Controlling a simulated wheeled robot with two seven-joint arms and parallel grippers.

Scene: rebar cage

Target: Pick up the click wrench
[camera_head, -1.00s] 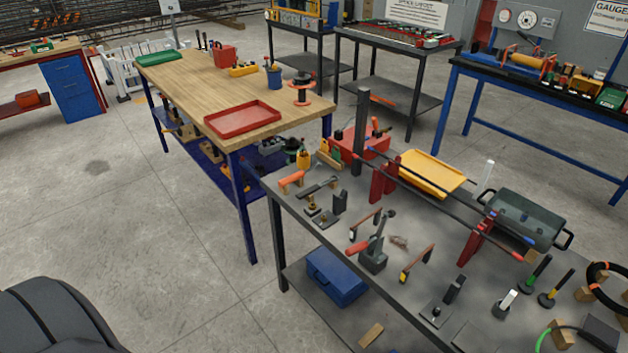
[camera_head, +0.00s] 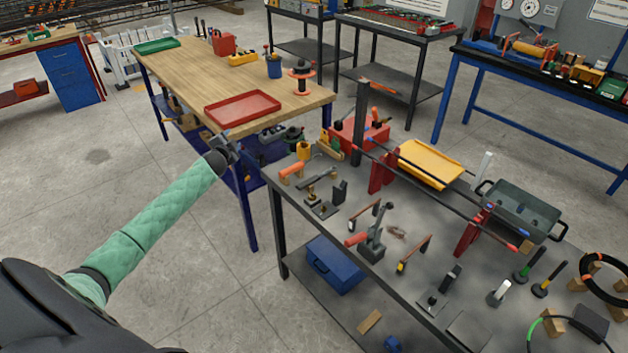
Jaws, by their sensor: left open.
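A wrench-like tool with an orange grip (camera_head: 291,171) and a dark shaft lies near the left end of the grey workbench (camera_head: 400,300); I take it for the click wrench, but it is too small to be sure. My left gripper (camera_head: 230,146) is at the end of my green-sleeved arm, left of the grey bench and in front of the wooden table's blue frame. It is open and empty, apart from the tool. My right gripper is not in view.
The wooden table (camera_head: 190,75) with a red tray (camera_head: 243,108) stands behind my left gripper. Open floor lies left.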

